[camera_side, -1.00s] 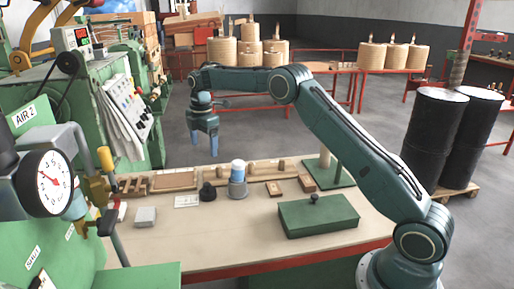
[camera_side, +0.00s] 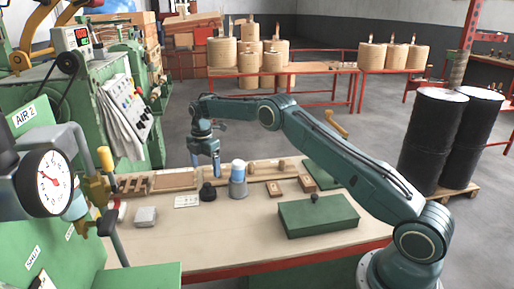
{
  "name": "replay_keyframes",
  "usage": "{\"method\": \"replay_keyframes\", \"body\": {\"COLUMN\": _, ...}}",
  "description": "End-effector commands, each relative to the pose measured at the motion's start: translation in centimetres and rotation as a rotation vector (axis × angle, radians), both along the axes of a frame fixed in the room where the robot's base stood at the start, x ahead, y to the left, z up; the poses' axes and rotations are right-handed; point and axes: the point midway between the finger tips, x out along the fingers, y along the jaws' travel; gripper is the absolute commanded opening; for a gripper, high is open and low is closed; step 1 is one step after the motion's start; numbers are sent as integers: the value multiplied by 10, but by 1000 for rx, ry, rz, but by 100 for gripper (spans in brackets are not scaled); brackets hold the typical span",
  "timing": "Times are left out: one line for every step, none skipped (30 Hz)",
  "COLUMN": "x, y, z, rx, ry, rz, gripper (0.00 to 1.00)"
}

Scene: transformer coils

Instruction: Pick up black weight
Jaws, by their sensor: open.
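The black weight (camera_side: 208,192) is a small dark knobbed piece standing upright on the workbench, left of a grey cup holding a blue and white cylinder (camera_side: 238,180). My gripper (camera_side: 206,172) points down with its blue fingers above and slightly behind the black weight. It is open and empty, and appears apart from the weight. The exact gap in depth is hard to tell from this one view.
A white card (camera_side: 187,201) and a grey block (camera_side: 145,215) lie left of the weight. Wooden trays (camera_side: 174,181) line the back edge. A green box with a knob (camera_side: 318,215) stands at the right. The bench front (camera_side: 215,245) is clear.

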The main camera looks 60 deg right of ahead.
Motion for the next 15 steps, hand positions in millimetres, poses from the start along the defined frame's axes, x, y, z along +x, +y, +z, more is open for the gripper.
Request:
{"method": "replay_keyframes", "body": {"x": 0, "y": 0, "z": -9, "rx": 0, "ry": 2, "rz": 0, "gripper": 83}}
{"method": "replay_keyframes", "body": {"x": 0, "y": 0, "z": -14, "rx": 0, "ry": 2, "rz": 0, "gripper": 83}}
{"method": "replay_keyframes", "body": {"x": 0, "y": 0, "z": -20, "rx": 0, "ry": 2, "rz": 0, "gripper": 83}}
{"method": "replay_keyframes", "body": {"x": 0, "y": 0, "z": -24, "rx": 0, "ry": 1, "rz": 0, "gripper": 83}}
{"method": "replay_keyframes", "body": {"x": 0, "y": 0, "z": -29, "rx": 0, "ry": 2, "rz": 0, "gripper": 83}}
{"method": "replay_keyframes", "body": {"x": 0, "y": 0, "z": -34, "rx": 0, "ry": 2, "rz": 0, "gripper": 83}}
{"method": "replay_keyframes", "body": {"x": 0, "y": 0, "z": -37, "rx": 0, "ry": 1, "rz": 0, "gripper": 83}}
{"method": "replay_keyframes", "body": {"x": 0, "y": 0, "z": -41, "rx": 0, "ry": 0, "rz": 0, "gripper": 83}}
{"method": "replay_keyframes", "body": {"x": 0, "y": 0, "z": -44, "rx": 0, "ry": 1, "rz": 0, "gripper": 83}}
{"method": "replay_keyframes", "body": {"x": 0, "y": 0, "z": -47, "rx": 0, "ry": 1, "rz": 0, "gripper": 83}}
{"method": "replay_keyframes", "body": {"x": 0, "y": 0, "z": -49, "rx": 0, "ry": 1, "rz": 0, "gripper": 83}}
{"method": "replay_keyframes", "body": {"x": 0, "y": 0, "z": -50, "rx": 0, "ry": 0, "rz": 0, "gripper": 83}}
{"method": "replay_keyframes", "body": {"x": 0, "y": 0, "z": -51, "rx": 0, "ry": 0, "rz": 0, "gripper": 83}}
{"method": "replay_keyframes", "body": {"x": 0, "y": 0, "z": -52, "rx": 0, "ry": -1, "rz": 0, "gripper": 83}}
{"method": "replay_keyframes", "body": {"x": 0, "y": 0, "z": -53, "rx": 0, "ry": -1, "rz": 0, "gripper": 83}}
